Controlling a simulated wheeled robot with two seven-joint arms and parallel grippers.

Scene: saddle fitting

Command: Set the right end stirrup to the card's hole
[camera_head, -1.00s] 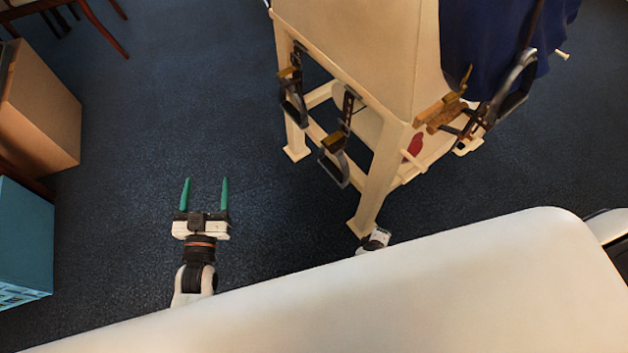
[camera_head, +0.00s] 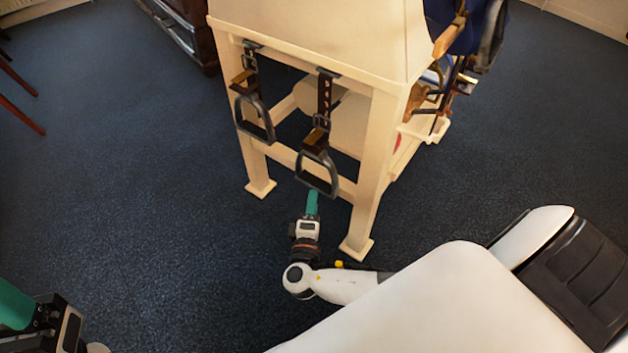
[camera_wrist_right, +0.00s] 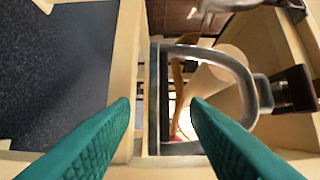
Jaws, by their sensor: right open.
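The right end stirrup (camera_head: 331,178) is a grey metal loop. It hangs from a dark strap with holes (camera_head: 325,95) at the near end of the pale wooden stand, with a brown block (camera_head: 315,140) at its top. My right gripper (camera_head: 312,196) is just below it, fingers pointing up at it. In the right wrist view the stirrup (camera_wrist_right: 245,75) lies sideways, and its straight tread bar shows between the open, empty green fingers (camera_wrist_right: 160,105); contact cannot be told. My left gripper (camera_head: 18,305) is cut off at the lower left. I cannot make out the card.
A second stirrup (camera_head: 256,120) hangs to the left on the same end. The stand's front legs (camera_head: 365,190) and a cross rail (camera_head: 283,153) are close to the right gripper. More tack and blue cloth (camera_head: 490,15) hang on the right side. The floor (camera_head: 150,160) at left is clear.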

